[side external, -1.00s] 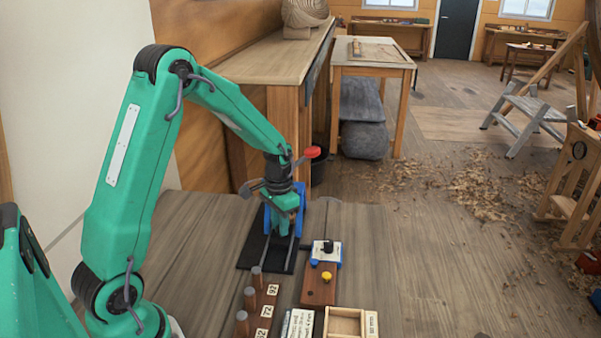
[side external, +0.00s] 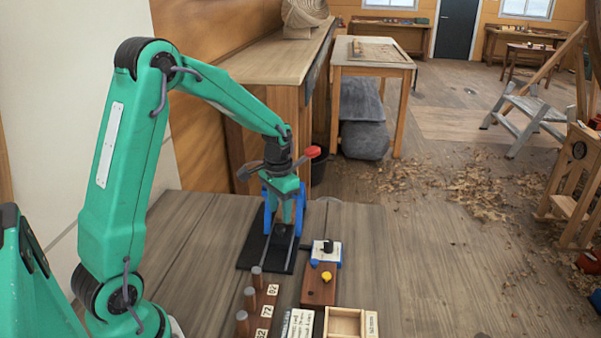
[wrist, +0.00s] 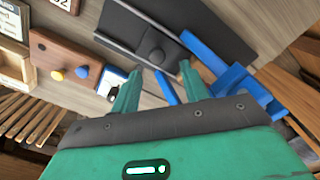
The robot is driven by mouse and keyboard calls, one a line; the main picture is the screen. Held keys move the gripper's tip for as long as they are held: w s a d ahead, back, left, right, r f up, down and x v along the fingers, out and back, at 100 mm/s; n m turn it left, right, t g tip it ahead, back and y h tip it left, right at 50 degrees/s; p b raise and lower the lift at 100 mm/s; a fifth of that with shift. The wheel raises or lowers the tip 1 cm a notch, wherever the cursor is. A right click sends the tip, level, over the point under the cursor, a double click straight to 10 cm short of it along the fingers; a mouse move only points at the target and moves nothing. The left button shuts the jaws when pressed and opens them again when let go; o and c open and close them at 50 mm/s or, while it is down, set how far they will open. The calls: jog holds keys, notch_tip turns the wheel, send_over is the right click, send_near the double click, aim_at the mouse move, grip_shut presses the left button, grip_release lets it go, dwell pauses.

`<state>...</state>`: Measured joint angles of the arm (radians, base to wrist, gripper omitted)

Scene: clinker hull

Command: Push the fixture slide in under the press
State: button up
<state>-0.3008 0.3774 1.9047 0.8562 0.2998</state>
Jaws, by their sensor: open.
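The press has a blue frame (side external: 268,212) and a lever with a red knob (side external: 313,151). It stands on a black base plate (side external: 252,250) with grey rails. My gripper (side external: 287,218) is low over the plate, partly in front of the press. How far the slide is under the press is hard to tell.
Right of the plate are a blue-and-white block with a black knob (side external: 326,252) and a brown board with a yellow button (side external: 318,288). Several wooden pegs (side external: 250,297) with number cards and a wooden tray (side external: 345,325) are in front. The table left of the plate is clear.

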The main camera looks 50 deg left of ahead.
jog(key=shift+r, duration=1.65)
jog(key=s+d+r+t, duration=0.2)
jog(key=s+d+r, duration=0.4)
jog(key=s, duration=0.3)
jog(key=s+d+r+t, duration=0.3)
jog(key=s+d+r, duration=0.3)
jog(key=s, duration=0.3)
jog(key=shift+s+d+t, duration=0.3)
jog(key=shift+d, duration=0.05)
